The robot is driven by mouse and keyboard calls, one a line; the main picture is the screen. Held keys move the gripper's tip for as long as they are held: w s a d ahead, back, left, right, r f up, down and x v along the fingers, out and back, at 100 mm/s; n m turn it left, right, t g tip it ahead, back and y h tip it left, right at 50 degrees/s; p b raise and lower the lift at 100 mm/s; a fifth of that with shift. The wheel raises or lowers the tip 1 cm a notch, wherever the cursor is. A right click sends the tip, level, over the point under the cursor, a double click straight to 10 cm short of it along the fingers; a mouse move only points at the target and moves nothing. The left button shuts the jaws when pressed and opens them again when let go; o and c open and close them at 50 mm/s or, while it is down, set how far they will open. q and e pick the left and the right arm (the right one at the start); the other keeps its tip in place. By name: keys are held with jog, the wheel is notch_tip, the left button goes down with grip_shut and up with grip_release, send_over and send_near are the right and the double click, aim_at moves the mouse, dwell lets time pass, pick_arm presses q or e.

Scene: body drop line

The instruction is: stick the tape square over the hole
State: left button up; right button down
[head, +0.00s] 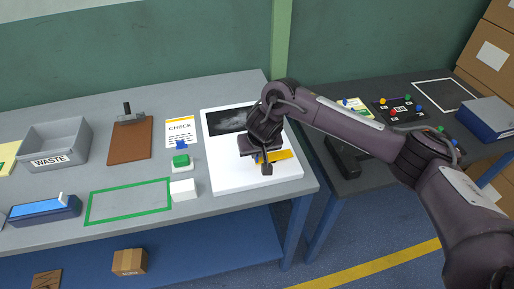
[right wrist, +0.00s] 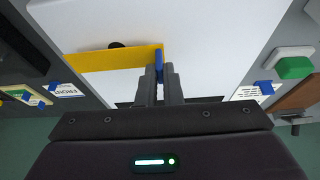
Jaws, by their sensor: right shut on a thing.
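The tape square (head: 282,156) is yellow with a blue tab (right wrist: 158,62) at one edge. My right gripper (head: 266,168) is shut on that tab, above the white panel (head: 238,183) on the table. In the right wrist view the fingers (right wrist: 160,80) pinch the tab, and the yellow tape (right wrist: 100,59) stretches left from it. A dark hole (right wrist: 116,45) in the panel shows just past the tape's edge, partly hidden by the tape. I cannot tell whether the tape touches the panel. My left gripper is not in view.
The panel has a black area with a grey smudge (head: 230,119) at its back. A CHECK card (head: 180,130), a green button (head: 181,160) and a white block (head: 184,189) stand left of it. Further left are a brown clipboard (head: 129,143) and a grey WASTE bin (head: 80,146).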

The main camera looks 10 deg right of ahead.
jog(key=shift+f, duration=0.3)
dwell(0.4)
jog(key=shift+f, duration=0.3)
jog(key=shift+f, duration=0.4)
dwell(0.8)
jog(key=c, duration=1.5)
grip_release()
jog(key=shift+r, duration=0.1)
notch_tip(320, 180, up, 7)
jog(key=p, duration=0.9)
